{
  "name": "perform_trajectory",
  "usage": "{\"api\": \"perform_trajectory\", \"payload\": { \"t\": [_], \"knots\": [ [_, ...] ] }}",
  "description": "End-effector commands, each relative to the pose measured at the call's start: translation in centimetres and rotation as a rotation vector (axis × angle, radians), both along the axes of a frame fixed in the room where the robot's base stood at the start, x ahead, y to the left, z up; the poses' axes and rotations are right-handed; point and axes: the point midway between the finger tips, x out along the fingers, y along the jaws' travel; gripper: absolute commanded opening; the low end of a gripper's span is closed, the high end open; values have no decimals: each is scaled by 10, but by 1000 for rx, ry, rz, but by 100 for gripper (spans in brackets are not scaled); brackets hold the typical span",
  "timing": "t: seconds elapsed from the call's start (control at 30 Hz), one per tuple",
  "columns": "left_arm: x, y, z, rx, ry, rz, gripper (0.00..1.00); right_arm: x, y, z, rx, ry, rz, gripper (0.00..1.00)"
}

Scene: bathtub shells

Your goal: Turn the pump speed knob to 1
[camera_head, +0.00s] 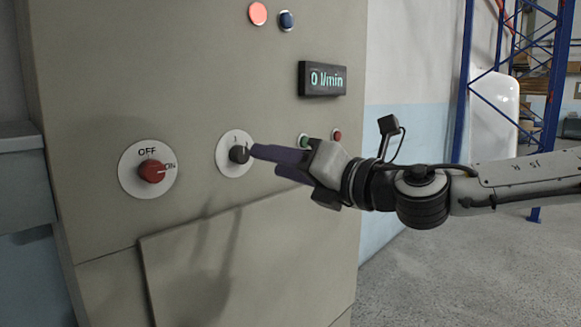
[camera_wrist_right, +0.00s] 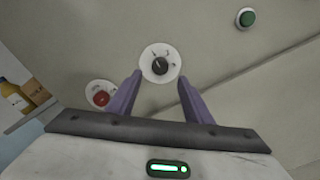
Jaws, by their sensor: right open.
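The pump speed knob (camera_head: 239,154) is a dark knob on a white round dial on the beige panel, and it also shows in the right wrist view (camera_wrist_right: 160,66). Its dial has small marks, too small to read surely. My right gripper (camera_head: 264,163) is at the right of the knob in the head view, its purple fingers pointing at the panel. In the right wrist view my right gripper (camera_wrist_right: 160,85) is open, with the knob ahead between the fingertip lines. Whether a finger touches it I cannot tell. My left gripper is not in view.
A red OFF/ON knob (camera_head: 152,171) sits left of the pump knob. A display (camera_head: 323,79) reads 0 l/min. A green button (camera_head: 304,141) and a red button (camera_head: 337,136) sit behind my right gripper. A raised panel edge (camera_head: 190,230) runs below.

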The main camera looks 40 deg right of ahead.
Motion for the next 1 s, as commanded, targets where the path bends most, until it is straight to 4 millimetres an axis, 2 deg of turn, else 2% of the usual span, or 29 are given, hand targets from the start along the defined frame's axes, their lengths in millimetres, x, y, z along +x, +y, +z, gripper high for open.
{"api": "perform_trajectory", "payload": {
  "t": [0.13, 0.33, 1.0],
  "knots": [
    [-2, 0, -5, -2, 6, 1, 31, -15, -1, 1, -4, -3, -1, 46],
    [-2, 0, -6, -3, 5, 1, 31, -26, -2, 0, -1, -2, 0, 46],
    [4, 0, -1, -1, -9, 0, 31, -27, -2, -1, 4, 2, 1, 46]
  ]
}}
